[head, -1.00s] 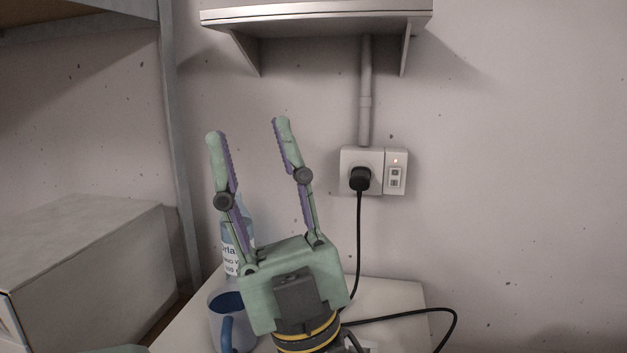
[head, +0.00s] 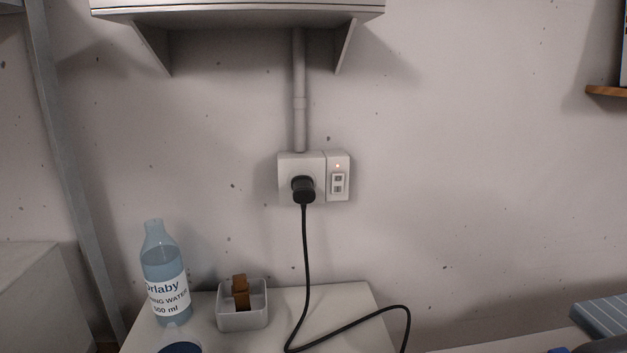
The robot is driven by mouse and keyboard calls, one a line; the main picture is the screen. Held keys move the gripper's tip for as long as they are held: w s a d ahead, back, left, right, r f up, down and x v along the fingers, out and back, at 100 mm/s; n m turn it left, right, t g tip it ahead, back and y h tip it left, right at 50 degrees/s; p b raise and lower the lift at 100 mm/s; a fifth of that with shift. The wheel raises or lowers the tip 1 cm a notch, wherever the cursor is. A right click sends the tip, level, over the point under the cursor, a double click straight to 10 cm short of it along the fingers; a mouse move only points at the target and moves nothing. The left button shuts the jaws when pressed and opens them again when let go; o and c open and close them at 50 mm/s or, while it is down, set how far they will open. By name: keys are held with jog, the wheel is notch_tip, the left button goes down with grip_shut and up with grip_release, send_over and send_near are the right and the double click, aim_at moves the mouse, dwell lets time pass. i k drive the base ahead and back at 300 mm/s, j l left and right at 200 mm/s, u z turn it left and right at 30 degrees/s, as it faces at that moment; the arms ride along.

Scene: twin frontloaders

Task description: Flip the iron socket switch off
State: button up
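The iron socket switch (head: 338,183) is a small white rocker on the right part of a white wall socket plate (head: 287,164).
A water bottle (head: 164,275), a small grey tray (head: 243,317) with a brown item and a blue-topped mug (head: 180,348) stand on the white table (head: 330,295). A shelf (head: 238,16) with brackets hangs above the socket. The wall right of the switch is clear.

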aim_at(337, 178)
jog(key=k+l+z, duration=0.1)
jog(key=k, duration=0.25)
jog(key=k+j, duration=0.1)
jog(key=k, duration=0.75)
